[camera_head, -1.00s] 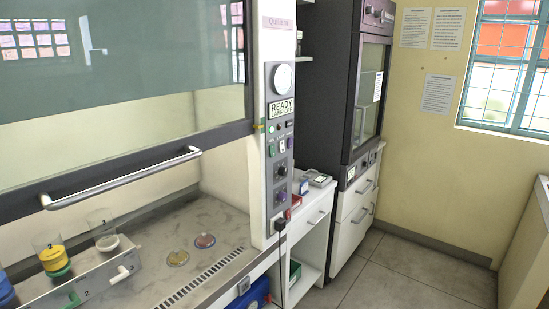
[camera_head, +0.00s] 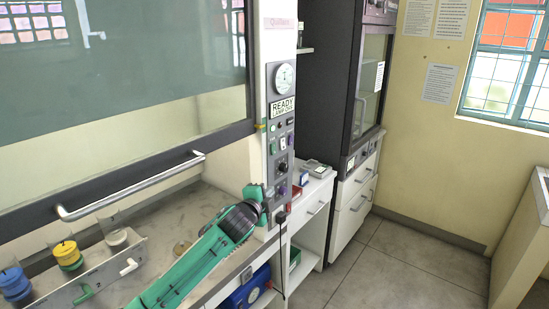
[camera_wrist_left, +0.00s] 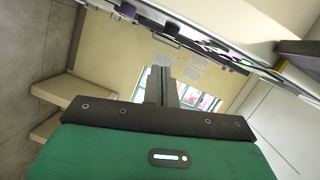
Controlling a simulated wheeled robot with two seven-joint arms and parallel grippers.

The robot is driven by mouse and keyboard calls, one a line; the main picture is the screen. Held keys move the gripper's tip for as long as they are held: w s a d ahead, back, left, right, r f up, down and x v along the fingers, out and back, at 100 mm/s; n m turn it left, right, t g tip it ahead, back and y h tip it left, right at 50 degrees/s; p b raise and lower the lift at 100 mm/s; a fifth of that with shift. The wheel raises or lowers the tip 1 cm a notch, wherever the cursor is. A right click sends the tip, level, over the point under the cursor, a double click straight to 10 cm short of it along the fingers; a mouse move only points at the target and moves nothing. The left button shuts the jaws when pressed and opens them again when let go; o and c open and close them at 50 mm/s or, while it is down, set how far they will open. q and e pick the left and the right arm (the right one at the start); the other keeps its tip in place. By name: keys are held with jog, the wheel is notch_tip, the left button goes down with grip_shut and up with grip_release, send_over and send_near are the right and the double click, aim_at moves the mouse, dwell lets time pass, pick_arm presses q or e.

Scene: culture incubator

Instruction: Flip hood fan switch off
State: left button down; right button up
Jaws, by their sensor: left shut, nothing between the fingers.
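The hood's control panel (camera_head: 279,135) is a grey strip on the right post, with a round gauge (camera_head: 281,79) and a "READY LAMP OFF" label (camera_head: 283,106) above several buttons, knobs and a small rocker-like switch (camera_head: 283,143). I cannot read which control is the fan switch or its position. My left gripper (camera_head: 264,206) is in front of the panel's lower end, and its green body hides part of the lowest controls. In the left wrist view my left fingers (camera_wrist_left: 161,86) are shut and empty, and the panel (camera_wrist_left: 160,28) runs along the top, apart from them. My right gripper is not in view.
The raised glass sash has a metal handle bar (camera_head: 130,186) left of my arm. A rack (camera_head: 85,280) with coloured containers stands on the hood bench. A black cable hangs below the panel. A white cabinet (camera_head: 312,225) stands to the right; the floor (camera_head: 390,265) is clear.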

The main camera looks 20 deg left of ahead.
aim_at(274, 148)
pick_arm(q)
notch_tip(274, 148, up, 8)
jog(key=s+d+m+t, duration=0.1)
jog(key=shift+r, duration=0.15)
jog(key=shift+d, duration=0.1)
jog(key=w+a+p, duration=0.1)
jog(key=w+p, duration=0.1)
jog(key=w, duration=0.1)
jog(key=w+p, duration=0.2)
jog(key=w, duration=0.2)
jog(key=w+a+p, duration=0.1)
jog(key=w+p, duration=0.1)
jog(key=w, duration=0.2)
jog(key=shift+w+a+f, duration=0.1)
jog(key=shift+a+f, duration=0.25)
jog(key=shift+f, duration=0.05)
